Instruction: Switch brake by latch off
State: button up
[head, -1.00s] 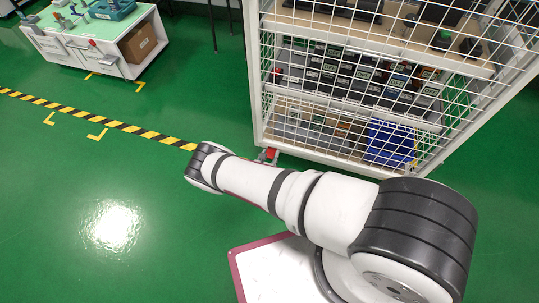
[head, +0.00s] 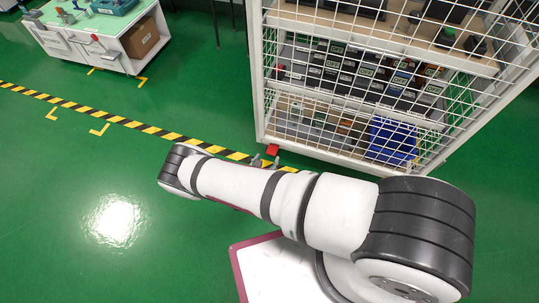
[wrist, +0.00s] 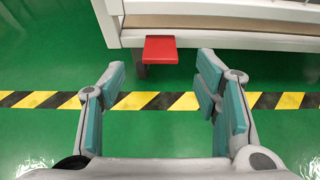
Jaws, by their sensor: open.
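A red brake latch (wrist: 160,49) sticks out from under the bottom edge of the white mesh cage cart in the wrist view. It also shows at the cart's lower left corner in the head view (head: 273,150). My gripper (wrist: 158,85) is open and empty, with teal pads on both fingers. The latch lies ahead of the fingertips, between them as seen in the wrist view, and neither finger visibly touches it. In the head view the fingertips (head: 263,162) show just in front of the latch. The caster below the latch is mostly hidden.
The white mesh cage cart (head: 262,128) holds shelves of devices and a blue crate (head: 391,140). Yellow and black floor tape (head: 120,121) runs below the gripper. A white workbench (head: 85,45) stands at the far left. The green floor on the left is clear.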

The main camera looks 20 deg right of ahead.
jog(key=shift+v, duration=2.35)
